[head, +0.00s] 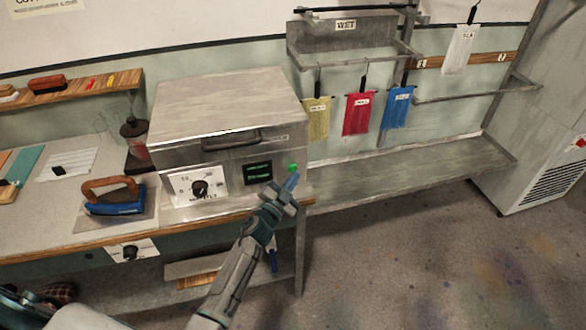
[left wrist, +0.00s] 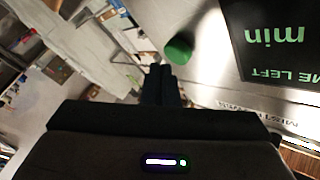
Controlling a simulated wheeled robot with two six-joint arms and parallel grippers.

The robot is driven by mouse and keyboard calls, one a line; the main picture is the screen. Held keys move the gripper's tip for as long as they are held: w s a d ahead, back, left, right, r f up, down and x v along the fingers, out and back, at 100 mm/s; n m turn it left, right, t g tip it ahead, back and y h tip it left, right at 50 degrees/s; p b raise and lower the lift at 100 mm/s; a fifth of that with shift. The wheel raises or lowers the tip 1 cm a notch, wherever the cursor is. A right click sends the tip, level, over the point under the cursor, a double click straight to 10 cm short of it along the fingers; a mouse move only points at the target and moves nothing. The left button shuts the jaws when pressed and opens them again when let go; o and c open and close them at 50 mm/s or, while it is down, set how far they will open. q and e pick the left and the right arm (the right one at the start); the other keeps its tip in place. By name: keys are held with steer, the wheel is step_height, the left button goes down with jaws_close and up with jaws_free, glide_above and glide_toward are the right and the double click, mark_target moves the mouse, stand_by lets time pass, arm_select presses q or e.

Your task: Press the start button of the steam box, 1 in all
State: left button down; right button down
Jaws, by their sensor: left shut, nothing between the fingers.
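The steam box (head: 215,120) is a metal box with a lid and handle, standing on the bench. Its front panel carries a dial (head: 199,188), a dark display (head: 258,172) with green text and a round green start button (head: 293,168). My left gripper (head: 291,182) is shut and empty, just in front of and below the button. In the left wrist view the green button (left wrist: 179,48) is just beyond and to the right of the shut fingertips (left wrist: 160,72). I cannot tell whether they touch. The display (left wrist: 275,40) shows there upside down. My right gripper is not in view.
A blue iron (head: 115,202) stands on the bench left of the steam box. Yellow, red (head: 358,114) and blue cloths hang from a rack to the right, above a metal shelf (head: 400,170). The floor (head: 420,250) at the right is clear.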

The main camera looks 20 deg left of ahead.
arm_select(q)
steer(key=shift+s+d, duration=0.1)
steer(key=s+d, duration=0.1)
steer(key=s, duration=0.1)
steer(key=s+d+p, duration=0.1)
steer(key=s, duration=0.1)
steer(key=shift+d, duration=0.4)
stand_by(0.8)
